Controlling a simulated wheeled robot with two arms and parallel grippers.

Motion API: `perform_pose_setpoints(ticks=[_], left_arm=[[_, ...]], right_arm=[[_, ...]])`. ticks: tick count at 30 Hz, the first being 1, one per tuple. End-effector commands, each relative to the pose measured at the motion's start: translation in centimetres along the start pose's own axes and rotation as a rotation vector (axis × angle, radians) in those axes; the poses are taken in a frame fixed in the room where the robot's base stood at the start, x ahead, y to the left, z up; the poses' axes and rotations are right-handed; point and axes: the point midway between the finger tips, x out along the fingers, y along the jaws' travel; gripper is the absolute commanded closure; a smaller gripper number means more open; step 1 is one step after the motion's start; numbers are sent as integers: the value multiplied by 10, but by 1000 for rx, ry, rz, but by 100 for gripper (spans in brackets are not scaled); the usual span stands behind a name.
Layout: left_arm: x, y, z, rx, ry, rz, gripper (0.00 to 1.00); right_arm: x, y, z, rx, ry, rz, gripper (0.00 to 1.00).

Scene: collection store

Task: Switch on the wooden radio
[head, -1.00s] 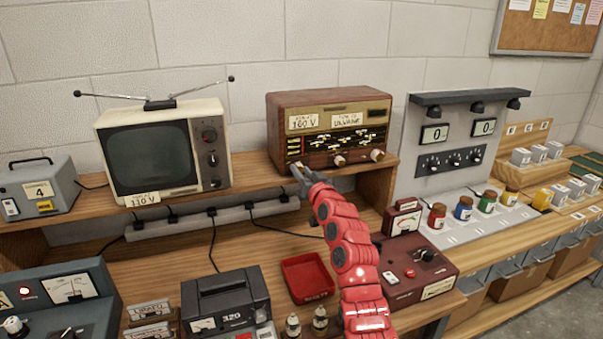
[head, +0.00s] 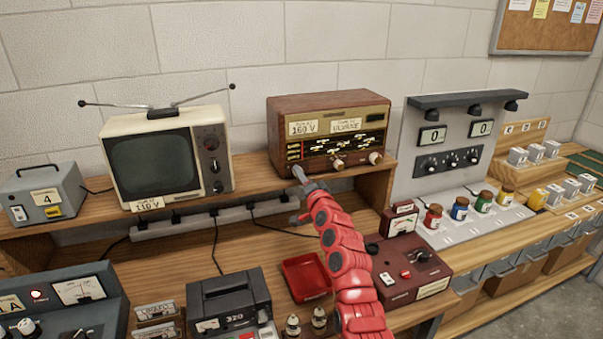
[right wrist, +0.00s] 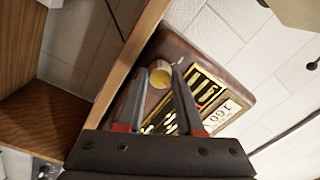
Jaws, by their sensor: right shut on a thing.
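The wooden radio (head: 330,128) stands on the upper wooden shelf in the head view, with a dark dial panel, two paper labels and two cream knobs (head: 338,164) (head: 375,158) showing. My right gripper (head: 298,170) is at the lower left corner of its front. In the right wrist view, the right gripper (right wrist: 158,75) has its fingers either side of a cream round knob (right wrist: 160,74) on the radio front, below the dial and near the "160" label, and is shut on it. In the head view the gripper hides this knob. My left gripper is not in view.
A cream television (head: 155,160) with antennas stands left of the radio on the same shelf (head: 262,170). A power strip with cables (head: 215,215) runs below the shelf edge. Below are a red tray (head: 305,278), a dark red tester (head: 410,270) and a dark device (head: 228,300).

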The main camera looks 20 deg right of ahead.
Motion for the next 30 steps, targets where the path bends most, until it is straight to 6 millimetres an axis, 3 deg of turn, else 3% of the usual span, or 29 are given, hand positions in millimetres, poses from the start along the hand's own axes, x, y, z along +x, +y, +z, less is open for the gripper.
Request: perform_pose_setpoints(ticks=[19,20,24,30], left_arm=[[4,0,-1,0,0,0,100],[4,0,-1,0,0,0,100],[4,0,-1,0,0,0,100],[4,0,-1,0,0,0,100]], right_arm=[[0,1,0,51,2,2,100],[0,1,0,50,2,2,61],[0,1,0,50,2,2,35],[0,1,0,50,2,1,34]])
